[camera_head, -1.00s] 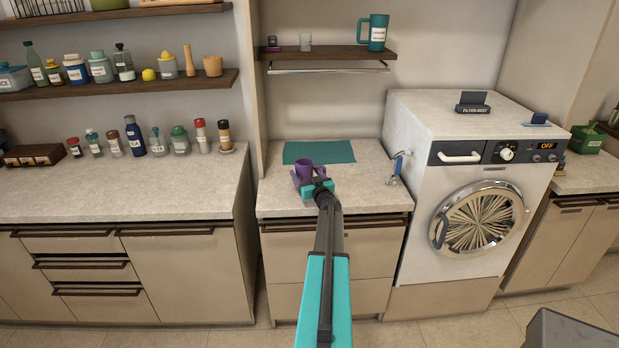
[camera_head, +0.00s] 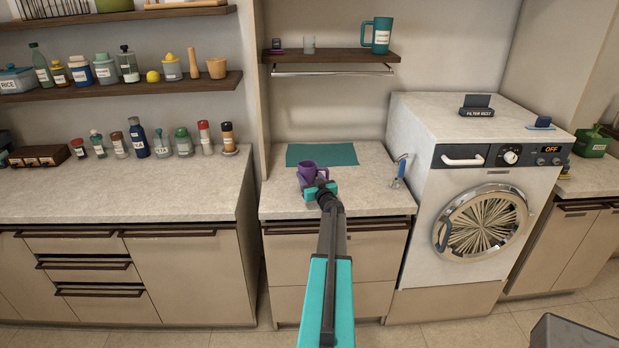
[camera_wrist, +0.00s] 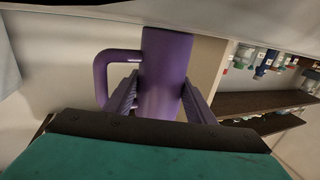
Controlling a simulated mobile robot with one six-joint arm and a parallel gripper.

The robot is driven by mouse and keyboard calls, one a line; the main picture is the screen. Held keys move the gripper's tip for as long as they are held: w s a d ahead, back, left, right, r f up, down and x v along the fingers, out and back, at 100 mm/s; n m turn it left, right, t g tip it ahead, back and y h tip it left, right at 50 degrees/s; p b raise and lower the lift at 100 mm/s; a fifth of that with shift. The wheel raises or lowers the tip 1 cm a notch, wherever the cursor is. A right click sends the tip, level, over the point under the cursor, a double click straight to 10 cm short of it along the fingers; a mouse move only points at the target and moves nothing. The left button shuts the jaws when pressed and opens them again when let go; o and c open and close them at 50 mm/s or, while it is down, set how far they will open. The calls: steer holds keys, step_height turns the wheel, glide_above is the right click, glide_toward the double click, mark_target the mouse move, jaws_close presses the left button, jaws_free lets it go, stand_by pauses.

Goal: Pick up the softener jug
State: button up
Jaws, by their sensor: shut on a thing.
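A purple jug (camera_head: 308,171) with a side handle is upright at the counter's front, before the teal mat (camera_head: 321,154). My gripper (camera_head: 316,184) is at its near side. In the wrist view the jug (camera_wrist: 164,75) is between my two purple fingers (camera_wrist: 160,97), which press on its body, with the handle to the left. No label shows on it. I cannot tell whether its base touches the counter. A teal jug (camera_head: 378,37) with an unreadable label stands on the upper shelf.
A tap-like blue-handled fitting (camera_head: 400,172) stands right of the mat, beside the washing machine (camera_head: 480,190). A green container (camera_head: 592,144) is at far right. Labelled bottles (camera_head: 140,140) line the left counter. A rail (camera_head: 333,72) hangs under the shelf.

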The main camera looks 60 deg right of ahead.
mark_target(311, 171)
steer(key=shift+r, duration=0.25)
steer(key=shift+r+b, duration=0.45)
steer(key=shift+r, duration=1)
steer(key=s+a+r+b, duration=0.1)
steer(key=s+a+b, duration=0.2)
steer(key=s+a, duration=0.6)
steer(key=shift+a+r, duration=0.25)
steer(key=shift+a, duration=1.7)
steer(key=shift+s+a, duration=0.1)
